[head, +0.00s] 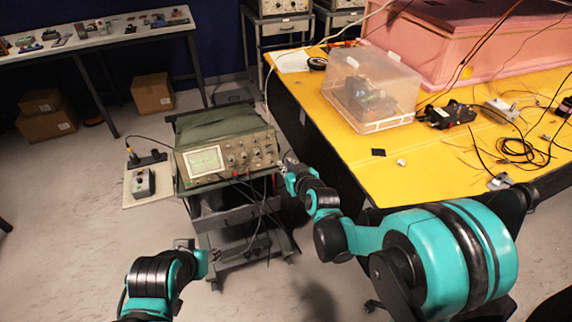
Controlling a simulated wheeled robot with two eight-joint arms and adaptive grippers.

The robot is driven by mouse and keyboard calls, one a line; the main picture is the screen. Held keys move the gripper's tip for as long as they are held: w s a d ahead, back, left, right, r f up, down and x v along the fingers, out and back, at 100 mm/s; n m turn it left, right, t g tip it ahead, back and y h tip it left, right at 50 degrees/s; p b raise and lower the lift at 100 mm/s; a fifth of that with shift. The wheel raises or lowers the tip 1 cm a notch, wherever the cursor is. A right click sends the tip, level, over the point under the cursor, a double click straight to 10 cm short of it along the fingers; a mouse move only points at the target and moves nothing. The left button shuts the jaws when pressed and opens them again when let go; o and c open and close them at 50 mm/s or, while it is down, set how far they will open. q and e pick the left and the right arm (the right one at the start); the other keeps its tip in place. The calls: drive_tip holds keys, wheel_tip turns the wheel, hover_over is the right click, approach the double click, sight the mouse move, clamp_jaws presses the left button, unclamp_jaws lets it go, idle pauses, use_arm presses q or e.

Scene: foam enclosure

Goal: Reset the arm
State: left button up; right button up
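My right arm (375,240) is teal and black and reaches in from the lower right. Its gripper (289,163) is small in the picture, just right of the oscilloscope's front panel; I cannot tell whether it touches the panel or whether its fingers are open. My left arm (150,284) comes in at the bottom left. Its gripper (184,244) is low in front of the cart, over the floor in the picture, and its fingers are too small to read. The green oscilloscope (226,155) has a lit screen and sits on a grey cart (220,215).
A yellow table (400,175) on the right holds a clear plastic box (372,90), cables (515,150) and a pink foam enclosure (450,45). A small switch box (143,183) lies left of the oscilloscope. Cables hang before the cart. Open floor (60,240) lies at left.

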drive_tip(key=shift+s, duration=0.1)
drive_tip(key=s+d+m+g+h, duration=0.1)
drive_tip(key=s+d, duration=0.3)
drive_tip(key=s, duration=0.5)
drive_tip(key=s+d+r+m+g+h, duration=0.1)
drive_tip(key=s+d+g, duration=0.2)
drive_tip(key=s, duration=0.7)
drive_tip(key=s+d+m+g+h, duration=0.1)
drive_tip(key=s+d+h, duration=0.1)
drive_tip(key=s+d, duration=0.5)
drive_tip(key=s, duration=0.3)
drive_tip(key=shift+s+d+r+m+g, duration=0.2)
drive_tip(key=shift+m+g, duration=0.1)
drive_tip(key=shift+g, duration=0.1)
